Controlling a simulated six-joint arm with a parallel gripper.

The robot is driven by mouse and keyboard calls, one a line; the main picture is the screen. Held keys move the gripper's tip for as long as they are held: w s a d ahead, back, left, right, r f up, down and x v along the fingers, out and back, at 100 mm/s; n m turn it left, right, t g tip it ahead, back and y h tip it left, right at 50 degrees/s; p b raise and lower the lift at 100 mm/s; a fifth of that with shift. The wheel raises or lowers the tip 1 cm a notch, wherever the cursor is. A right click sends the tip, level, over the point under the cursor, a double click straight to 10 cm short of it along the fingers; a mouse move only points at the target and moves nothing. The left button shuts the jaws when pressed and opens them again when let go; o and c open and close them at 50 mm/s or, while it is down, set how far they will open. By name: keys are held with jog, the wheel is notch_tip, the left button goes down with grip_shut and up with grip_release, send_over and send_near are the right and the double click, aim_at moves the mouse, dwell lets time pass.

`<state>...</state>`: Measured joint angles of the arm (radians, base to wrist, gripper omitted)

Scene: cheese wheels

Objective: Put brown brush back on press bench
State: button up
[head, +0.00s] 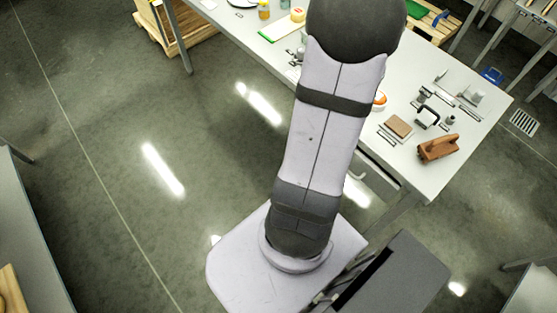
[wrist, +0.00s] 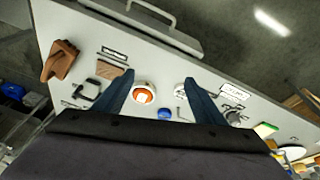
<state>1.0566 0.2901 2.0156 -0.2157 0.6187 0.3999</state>
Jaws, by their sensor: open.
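My gripper (wrist: 159,77) is open and empty in the wrist view, its two dark blue fingers spread above a light grey bench top (wrist: 75,20). In the head view my arm hides it. A flat tan-brown piece (wrist: 109,69) lies left of the left finger, beside a thin dark bar; it also shows in the head view (head: 398,126). A larger reddish-brown notched object (wrist: 60,62) stands near the bench's end, also in the head view (head: 438,148). I cannot tell for certain which one is the brown brush, or which surface is the press bench.
Between the fingers are a white round item with an orange ring (wrist: 143,94) and a blue item (wrist: 165,114). A black clamp-like tool (wrist: 87,90) lies left. A drawer handle (wrist: 150,12) juts from the bench's edge. Open floor (head: 110,120) lies left of my arm.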

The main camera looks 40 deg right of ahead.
jog(key=w+a+n+y, duration=0.1)
jog(key=w+a+n, duration=0.35)
jog(key=a, duration=0.65)
jog(key=w+a+n+y, duration=0.1)
jog(key=w+a+n, duration=0.35)
jog(key=a, duration=0.75)
jog(key=s+a+n, duration=0.2)
jog(key=a+n, duration=0.1)
jog(key=a, duration=0.4)
jog(key=s+a+f+n+y, duration=0.1)
jog(key=s+a+n, duration=0.1)
jog(key=a, duration=0.6)
jog(key=shift+s+a+n, duration=0.2)
jog(key=shift+s+n, duration=0.2)
jog(key=shift+s, duration=0.25)
jog(key=shift+f, duration=0.15)
